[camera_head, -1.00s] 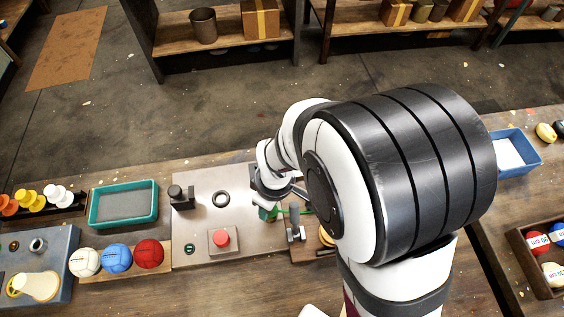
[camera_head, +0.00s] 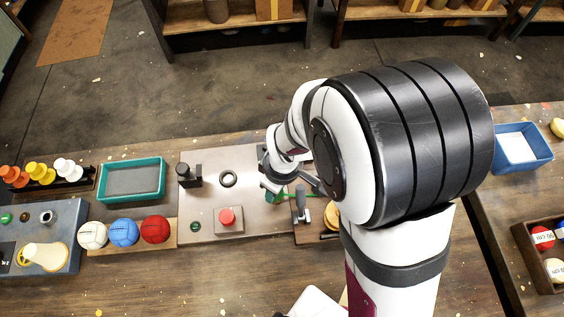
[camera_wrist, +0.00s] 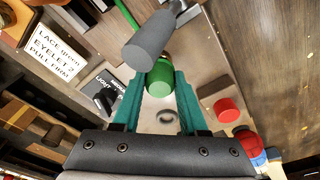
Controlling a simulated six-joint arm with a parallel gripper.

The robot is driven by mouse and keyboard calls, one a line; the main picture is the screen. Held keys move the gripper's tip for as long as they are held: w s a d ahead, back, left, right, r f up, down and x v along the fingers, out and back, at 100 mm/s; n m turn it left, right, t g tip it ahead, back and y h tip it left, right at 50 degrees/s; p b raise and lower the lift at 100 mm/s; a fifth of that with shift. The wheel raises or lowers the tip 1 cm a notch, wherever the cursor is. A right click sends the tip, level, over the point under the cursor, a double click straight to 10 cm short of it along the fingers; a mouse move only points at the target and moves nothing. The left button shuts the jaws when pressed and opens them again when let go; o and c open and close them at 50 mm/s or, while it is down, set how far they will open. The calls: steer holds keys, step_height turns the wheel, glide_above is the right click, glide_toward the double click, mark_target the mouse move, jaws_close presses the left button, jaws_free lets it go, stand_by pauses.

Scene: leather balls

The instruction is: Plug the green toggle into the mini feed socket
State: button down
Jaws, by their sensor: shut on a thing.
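My gripper (camera_wrist: 160,80) has teal fingers and is shut on the green toggle (camera_wrist: 159,77), a small rounded piece between the fingertips. A green cord (camera_wrist: 126,14) runs off at the top of the wrist view. In the head view my gripper (camera_head: 274,190) is over the right part of the pale metal plate (camera_head: 205,215), and a bit of green toggle (camera_head: 273,197) shows below it. A grey cylindrical post (camera_wrist: 148,43) stands in front of the toggle in the wrist view. I cannot tell for sure which feature is the mini feed socket.
White, blue and red balls (camera_head: 155,229) sit to the left. A teal tray (camera_head: 132,180) is behind them. A lettered sign (camera_wrist: 55,50) stands left in the wrist view.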

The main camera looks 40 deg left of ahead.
steer(key=shift+f, duration=0.2)
steer(key=shift+c, duration=1.8)
jaws_free()
step_height(320, 180, up, 16)
steer(key=d, duration=0.2)
steer(key=w+d+r+m, duration=0.1)
steer(key=d+r+m, duration=0.1)
steer(key=d+m, duration=1.15)
steer(key=s+d+m, duration=0.6)
steer(key=d+m, duration=0.4)
steer(key=m, duration=0.1)
steer(key=shift+s+f, duration=0.25)
steer(key=shift+s, duration=0.05)
